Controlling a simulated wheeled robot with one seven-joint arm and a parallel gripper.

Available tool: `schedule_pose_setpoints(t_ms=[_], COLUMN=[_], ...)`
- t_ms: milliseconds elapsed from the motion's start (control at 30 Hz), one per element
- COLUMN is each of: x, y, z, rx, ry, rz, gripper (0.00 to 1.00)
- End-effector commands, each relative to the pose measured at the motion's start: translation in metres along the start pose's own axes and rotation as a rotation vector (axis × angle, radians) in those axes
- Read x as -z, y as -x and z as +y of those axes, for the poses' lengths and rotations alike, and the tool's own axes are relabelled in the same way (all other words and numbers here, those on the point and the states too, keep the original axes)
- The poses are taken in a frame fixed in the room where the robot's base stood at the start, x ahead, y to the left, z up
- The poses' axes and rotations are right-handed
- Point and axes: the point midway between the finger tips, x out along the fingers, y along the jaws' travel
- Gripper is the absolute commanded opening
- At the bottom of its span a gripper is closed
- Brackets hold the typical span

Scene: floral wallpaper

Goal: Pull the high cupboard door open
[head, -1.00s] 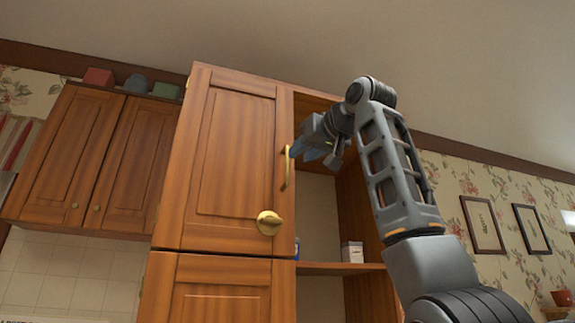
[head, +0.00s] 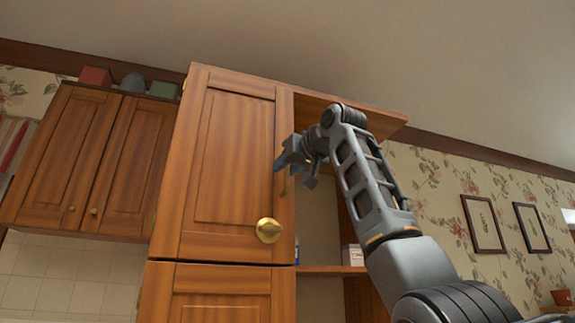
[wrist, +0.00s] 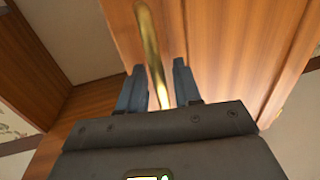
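The high cupboard door (head: 232,160) is a panelled wooden door. It looks closed in the head view, with an open shelf space to its right. A vertical brass bar handle (wrist: 152,45) is near its right edge; in the head view my gripper (head: 293,172) mostly covers it. A round brass knob (head: 269,230) sits lower on the door. My gripper is at the handle with its fingers apart. In the wrist view the handle runs between the two blue-grey fingers (wrist: 159,75), with gaps visible; contact cannot be told.
A lower wooden door (head: 215,292) is just below. The open space holds a shelf (head: 325,270) with a small white box (head: 351,255). Another wall cupboard (head: 85,165) hangs at the left with several items on top. Framed pictures (head: 482,223) hang on the right wall.

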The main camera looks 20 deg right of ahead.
Motion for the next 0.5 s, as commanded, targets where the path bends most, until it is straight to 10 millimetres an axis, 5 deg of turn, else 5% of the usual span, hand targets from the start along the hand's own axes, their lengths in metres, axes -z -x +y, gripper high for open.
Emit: schedule_pose_setpoints(t_ms=[400, 500], x=[-0.0001, -0.0001], y=[0.0003, 0.0003], z=[0.0001, 0.0001], rx=[0.0, 0.0], ry=[0.0, 0.0], rz=[0.0, 0.0], gripper=[0.0, 0.0])
